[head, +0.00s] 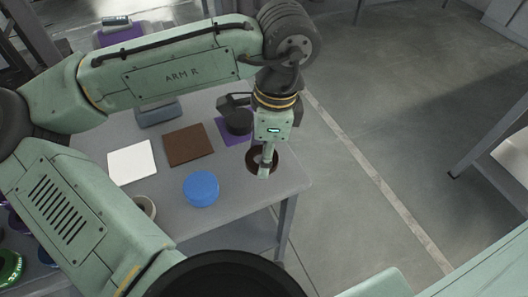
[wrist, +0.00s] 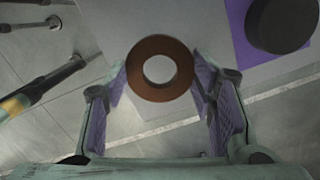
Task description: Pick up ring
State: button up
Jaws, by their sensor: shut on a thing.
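The ring (wrist: 160,44) is brown and flat with a round hole. In the wrist view it sits between the two finger pads of my gripper (wrist: 158,82), which touch its sides. In the head view the dark brown ring (head: 251,159) is near the table's right corner, partly hidden by my gripper (head: 264,172) reaching down over it. My gripper is shut on the ring. I cannot tell whether the ring is clear of the tabletop.
On the grey table (head: 225,220) are a blue disc (head: 201,188), a brown square (head: 187,145), a white square (head: 132,162) and a black cylinder (head: 238,122) on a purple square (head: 224,129). A pale ring (head: 149,205) is partly hidden by my arm. Open floor lies right.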

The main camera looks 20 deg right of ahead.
jog(key=s+a+r+b, duration=0.2)
jog(key=s+a+b, duration=0.3)
jog(key=s, duration=0.7)
jog(key=shift+s+a+r, duration=0.2)
jog(key=shift+s+a, duration=0.2)
jog(key=shift+a, duration=0.5)
